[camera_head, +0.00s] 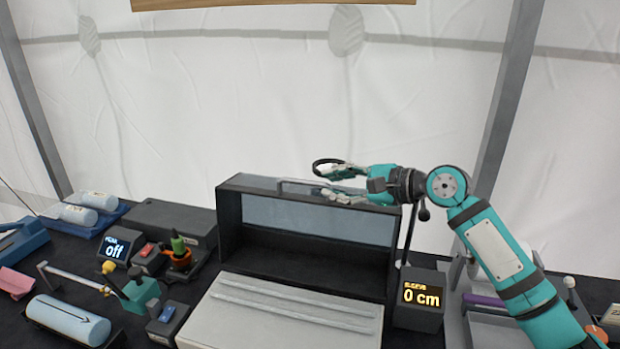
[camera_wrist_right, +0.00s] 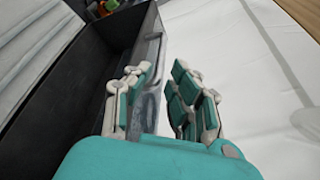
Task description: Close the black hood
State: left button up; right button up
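The black hood (camera_head: 230,225) is a wide dark box on the table with an open front. A clear pane (camera_head: 290,217) shows in its upper part, and a light bar (camera_head: 300,187) runs along its top. My right gripper (camera_head: 338,182) is at the top right of the hood, its fingers spread apart and pointing left. In the right wrist view, the gap between the fingers (camera_wrist_right: 163,105) looks empty, and the hood's dark wall (camera_wrist_right: 75,75) and grey pane edge (camera_wrist_right: 150,75) lie left of and behind the left finger. Contact cannot be told. My left gripper is not in view.
A grey ridged panel (camera_head: 285,315) lies in front of the hood. A small display reading 0 cm (camera_head: 420,298) stands at its right. White tent cloth hangs behind.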

aim_at(313, 183)
jog(key=p+x, duration=0.1)
jog(key=x, duration=0.4)
jog(key=shift+a, duration=0.35)
jog(key=shift+w+a+f, duration=0.15)
jog(key=shift+w+a, duration=0.1)
jog(key=shift+w, duration=0.05)
grip_shut()
jog(key=shift+s, duration=0.1)
